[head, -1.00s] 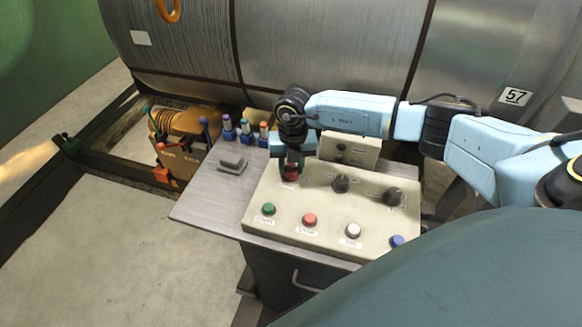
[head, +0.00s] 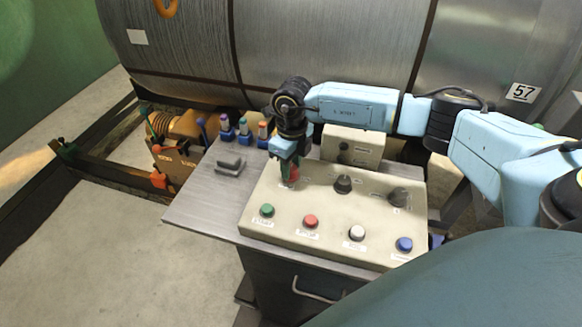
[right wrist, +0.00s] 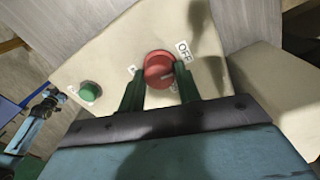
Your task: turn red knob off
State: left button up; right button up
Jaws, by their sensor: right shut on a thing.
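The red knob (right wrist: 159,70) is on the top face of the beige control box (head: 262,222), at its back left. In the right wrist view its pale pointer line points right and slightly up, below the "OFF" label (right wrist: 183,50). My right gripper (head: 289,178) comes down onto the knob from above. In the right wrist view the two dark green fingers of this gripper (right wrist: 160,84) stand on either side of the knob, shut on it. In the head view the gripper hides most of the knob. My left gripper is not in view.
Two black knobs (head: 343,184) (head: 398,197) sit right of the red knob. Green (head: 267,210), red (head: 311,221), white (head: 357,232) and blue (head: 404,244) buttons line the front. A small box (head: 352,147) stands behind. A grey block (head: 230,165) lies on the metal table left.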

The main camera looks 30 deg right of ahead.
aim_at(292, 166)
jog(key=shift+w+n, duration=0.1)
jog(key=shift+n, duration=0.4)
jog(key=shift+r+b, duration=0.1)
jog(key=shift+b, duration=0.2)
jog(key=o, duration=1)
jog(key=r, duration=1.3)
jog(key=shift+d+r, duration=0.15)
jog(key=shift+d, duration=0.05)
